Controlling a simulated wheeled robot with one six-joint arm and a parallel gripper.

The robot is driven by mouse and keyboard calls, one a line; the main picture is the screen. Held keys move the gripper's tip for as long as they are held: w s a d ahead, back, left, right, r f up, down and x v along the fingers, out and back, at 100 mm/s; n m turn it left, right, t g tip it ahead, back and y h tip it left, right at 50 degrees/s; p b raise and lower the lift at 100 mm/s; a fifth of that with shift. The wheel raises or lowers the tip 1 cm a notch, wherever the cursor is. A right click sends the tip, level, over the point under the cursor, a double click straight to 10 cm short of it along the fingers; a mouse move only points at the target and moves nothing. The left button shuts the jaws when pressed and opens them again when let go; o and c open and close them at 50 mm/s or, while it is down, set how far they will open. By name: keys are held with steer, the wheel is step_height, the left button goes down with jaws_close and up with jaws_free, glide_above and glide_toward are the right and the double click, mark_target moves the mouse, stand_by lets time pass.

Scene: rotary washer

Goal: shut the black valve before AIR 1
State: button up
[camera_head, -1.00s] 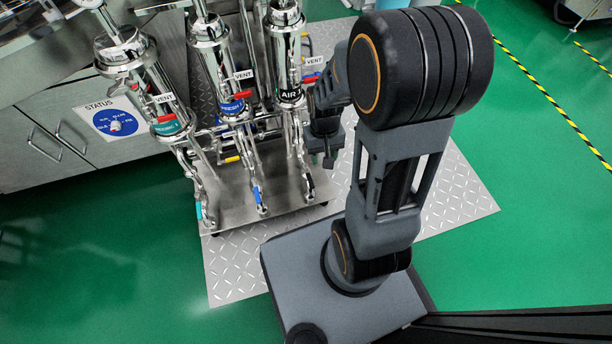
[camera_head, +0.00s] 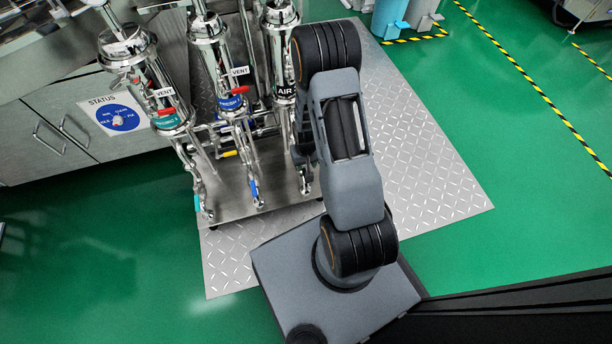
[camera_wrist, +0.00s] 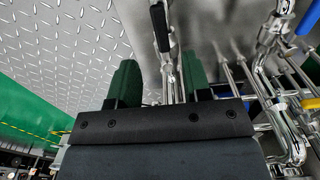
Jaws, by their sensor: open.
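The AIR label (camera_head: 286,91) sits on the rightmost steel housing in the head view, partly covered by my arm. The black valve handle (camera_wrist: 160,27) shows in the wrist view as a long dark lever on a steel pipe. It lies beyond the gap between my fingertips, roughly lined up with it. My gripper (camera_wrist: 159,78) is open, with its two green fingers apart and no handle seen between them. A steel pipe runs behind the gap. I cannot tell the depth between fingers and handle. In the head view my arm hides the gripper.
A blue handle (camera_wrist: 308,20) and a yellow handle (camera_wrist: 310,103) are at the right in the wrist view. Two more housings stand left of AIR, with red vent handles (camera_head: 240,90). The diamond plate floor (camera_head: 430,170) right of the skid is clear.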

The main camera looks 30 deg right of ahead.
step_height(320, 180, down, 7)
steer(key=shift+f+b, duration=0.1)
steer(key=shift+b, duration=1.15)
jaws_close()
